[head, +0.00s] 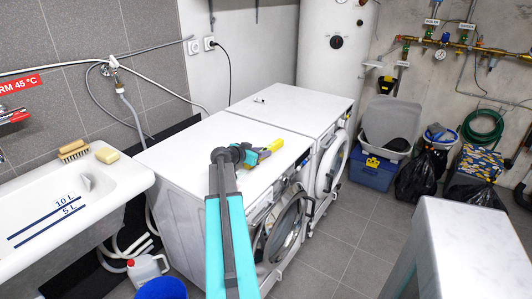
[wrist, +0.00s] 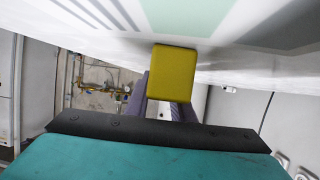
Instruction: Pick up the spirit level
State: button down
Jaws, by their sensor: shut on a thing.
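The spirit level (head: 268,149) is a yellow bar, seen over the top of the front white washing machine (head: 200,150). My gripper (head: 252,154) is at the bar's left end, shut on it. In the wrist view the level shows as a yellow block end (wrist: 172,72) held between the grey fingers of my gripper (wrist: 168,100). The fingers partly cover it. The white machine surface lies close by it in that view. I cannot tell whether the level touches the machine top or hangs just above it.
A second white machine (head: 290,107) stands behind, with a small item (head: 260,99) on top. Both round doors stand open. A sink (head: 60,205) with a brush (head: 73,151) and sponge (head: 108,155) is at left. A white-topped block (head: 470,240) stands front right.

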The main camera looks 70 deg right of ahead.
jog(key=shift+r, duration=0.15)
jog(key=shift+r+b, duration=0.35)
jog(key=shift+r, duration=1.3)
jog(key=a+b, duration=0.1)
jog(key=a, duration=0.4)
jog(key=a+r+b, duration=0.1)
jog(key=a, duration=0.4)
jog(key=a+b, duration=0.1)
jog(key=a, duration=0.5)
jog(key=shift+r, duration=0.2)
